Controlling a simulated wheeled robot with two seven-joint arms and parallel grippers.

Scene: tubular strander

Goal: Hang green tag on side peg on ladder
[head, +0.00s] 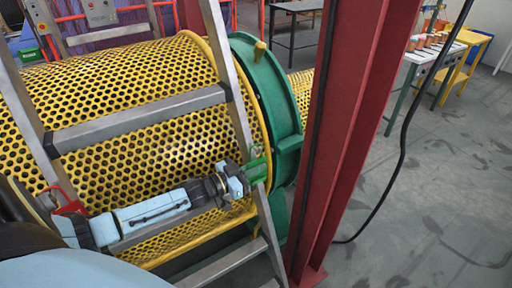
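The aluminium ladder (140,119) leans in front of the yellow perforated guard. My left arm reaches across the ladder's lower part, and my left gripper (246,178) is at its right rail. The green tag (258,170) is small and bright green, at the fingertips and against that rail. The gripper looks shut on the tag, though the fingers are small and partly hidden. A small light piece, possibly the side peg (257,149), shows just above the tag; I cannot tell whether the tag touches it. My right gripper is out of view.
A yellow perforated guard (130,77) and green ring housing (268,80) stand right behind the ladder. A red steel column (340,140) rises close on the right, with a black cable (402,145) beyond. A red item (72,207) is at the left rail.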

